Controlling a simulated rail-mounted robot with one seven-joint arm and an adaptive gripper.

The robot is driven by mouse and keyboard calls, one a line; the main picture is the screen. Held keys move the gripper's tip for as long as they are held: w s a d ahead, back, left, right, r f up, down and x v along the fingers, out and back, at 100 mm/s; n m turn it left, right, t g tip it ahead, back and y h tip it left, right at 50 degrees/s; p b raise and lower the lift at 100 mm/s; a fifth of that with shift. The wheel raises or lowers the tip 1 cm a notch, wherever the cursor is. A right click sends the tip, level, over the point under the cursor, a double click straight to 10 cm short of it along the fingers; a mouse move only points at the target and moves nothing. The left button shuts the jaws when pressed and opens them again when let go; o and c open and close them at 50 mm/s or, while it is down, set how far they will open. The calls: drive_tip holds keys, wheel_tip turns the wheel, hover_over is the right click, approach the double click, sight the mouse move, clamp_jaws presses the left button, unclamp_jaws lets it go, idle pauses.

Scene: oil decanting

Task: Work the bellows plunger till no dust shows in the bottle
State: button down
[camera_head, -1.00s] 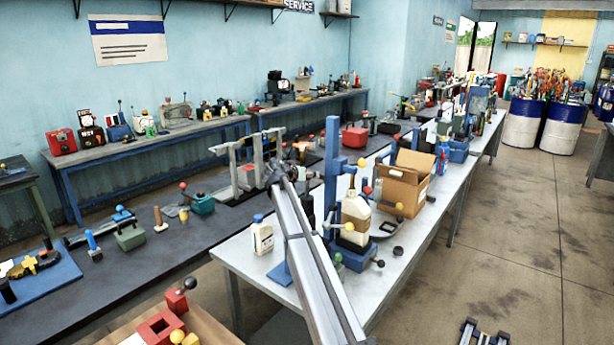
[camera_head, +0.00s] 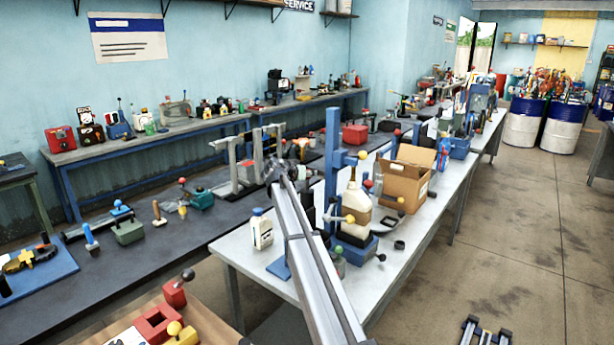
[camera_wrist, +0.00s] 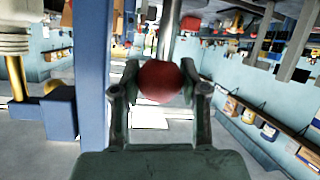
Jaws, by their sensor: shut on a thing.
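The bottle (camera_head: 357,205), pale with a cream lower part, stands upright on a blue base (camera_head: 352,250) on the light bench, beside a blue post (camera_head: 332,155). Its neck carries a thin yellow tube. My gripper (camera_wrist: 160,82) is shut on a red ball knob (camera_wrist: 160,80) in the wrist view, with one finger on either side. The post (camera_wrist: 92,80) fills the left of that view. A pale ribbed part (camera_wrist: 14,38) shows beyond it. In the head view the arm hides the held knob. The picture is too small to tell whether dust shows in the bottle.
An open cardboard box (camera_head: 403,180) stands just right of the bottle. A small white bottle (camera_head: 261,230) stands left of my arm. The bench (camera_head: 240,250) has bare surface near its front left corner. A dark bench (camera_head: 180,250) with tools lies to the left.

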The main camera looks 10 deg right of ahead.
drive_tip(key=c, duration=0.6)
unclamp_jaws()
drive_tip(key=shift+s, duration=0.1)
drive_tip(key=v, duration=1.1)
drive_tip(key=shift+s+a+r, duration=0.25)
